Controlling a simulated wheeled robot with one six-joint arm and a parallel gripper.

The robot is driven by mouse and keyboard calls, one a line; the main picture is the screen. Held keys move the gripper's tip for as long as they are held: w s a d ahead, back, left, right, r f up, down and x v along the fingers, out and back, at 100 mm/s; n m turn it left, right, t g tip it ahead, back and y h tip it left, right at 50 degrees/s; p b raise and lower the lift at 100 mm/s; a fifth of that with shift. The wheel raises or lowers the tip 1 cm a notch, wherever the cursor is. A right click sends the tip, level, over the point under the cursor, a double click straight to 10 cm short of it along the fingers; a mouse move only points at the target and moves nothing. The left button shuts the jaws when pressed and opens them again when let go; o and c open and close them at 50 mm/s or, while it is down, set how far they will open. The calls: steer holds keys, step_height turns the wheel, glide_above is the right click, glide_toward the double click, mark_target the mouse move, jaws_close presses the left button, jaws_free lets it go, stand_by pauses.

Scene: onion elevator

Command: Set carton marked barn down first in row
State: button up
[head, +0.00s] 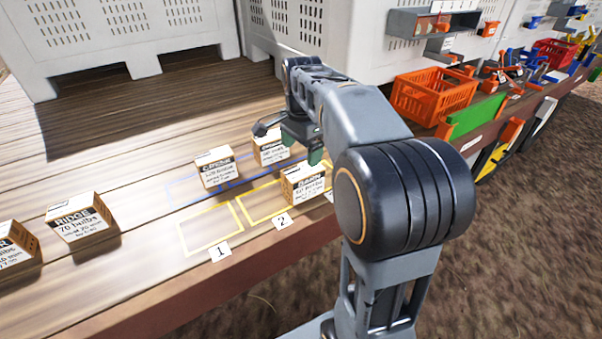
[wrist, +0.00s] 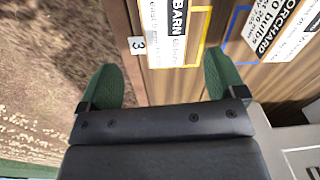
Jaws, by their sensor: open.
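The carton marked BARN (wrist: 177,22) shows in the wrist view inside a yellow outline beside the tag 3, ahead of my fingers and not touched by them. In the head view a carton (head: 303,183) just right of slot 2 appears to be the same one; its lettering is too small to read surely. My gripper (head: 303,148) is open and empty above and behind that carton; its two green fingers also show in the wrist view (wrist: 162,82). The yellow slot tagged 1 (head: 184,240) is empty, at the left end of the row.
A carton marked ORCHARD (wrist: 275,30) stands in a blue outline beside BARN. Two cartons (head: 217,170) (head: 270,149) stand behind the yellow row. The RIDGE carton (head: 82,222) and another (head: 15,248) stand left. An orange crate (head: 432,97) is at right.

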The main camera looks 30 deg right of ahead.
steer(key=s+a+f+n+t, duration=0.2)
steer(key=s+a+f+n, duration=0.1)
steer(key=s+n, duration=0.4)
steer(key=s+a+f+n+t, duration=0.1)
steer(key=s+a+f+n, duration=0.3)
steer(key=s+n, duration=0.4)
steer(key=shift+a+f+t, duration=0.15)
steer(key=shift+a+t, duration=0.25)
steer(key=shift+a, duration=0.2)
steer(key=shift+c, duration=0.5)
